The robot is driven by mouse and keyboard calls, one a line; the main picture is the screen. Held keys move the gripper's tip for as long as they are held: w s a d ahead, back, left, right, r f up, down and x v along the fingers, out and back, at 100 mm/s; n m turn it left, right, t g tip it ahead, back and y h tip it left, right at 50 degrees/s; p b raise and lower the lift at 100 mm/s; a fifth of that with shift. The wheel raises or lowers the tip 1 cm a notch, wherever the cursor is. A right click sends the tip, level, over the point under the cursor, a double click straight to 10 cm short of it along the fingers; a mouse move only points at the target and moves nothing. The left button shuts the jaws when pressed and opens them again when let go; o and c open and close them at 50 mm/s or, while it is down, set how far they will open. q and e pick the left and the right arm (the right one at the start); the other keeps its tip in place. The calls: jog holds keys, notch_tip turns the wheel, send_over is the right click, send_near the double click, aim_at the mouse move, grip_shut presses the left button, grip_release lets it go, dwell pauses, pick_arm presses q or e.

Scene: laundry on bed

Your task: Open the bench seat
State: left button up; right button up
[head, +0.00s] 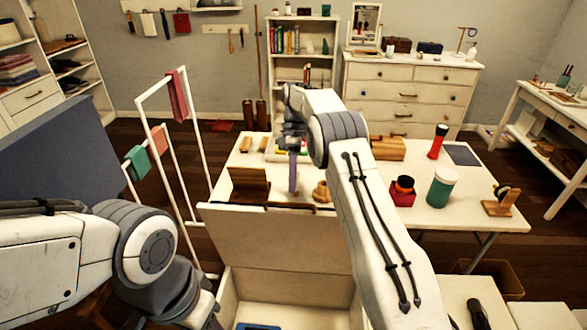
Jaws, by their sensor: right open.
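The bench has a cream seat lid (262,240) that stands raised, nearly upright, in the lower middle of the head view. Below it the bench box (228,300) is open, and its pale inside shows. A blue item (258,327) is partly visible at the bottom edge. My right arm crosses in front of the lid's right part. My right gripper (293,170) is beyond the lid's top edge, over the table, pointing down. It is open, with nothing seen between its fingers. My left arm shows at lower left, but its gripper is out of view.
Behind the lid, a cream table (465,212) holds a wooden holder (249,186), a green jar (441,188), a red container (403,191) and a red-and-black flashlight (438,142). A white drying rack (176,150) stands left.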

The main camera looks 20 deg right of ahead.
jog(key=shift+p+v, duration=0.85)
jog(key=shift+v, duration=1.05)
jog(key=shift+s, duration=0.1)
jog(key=shift+d, duration=0.1)
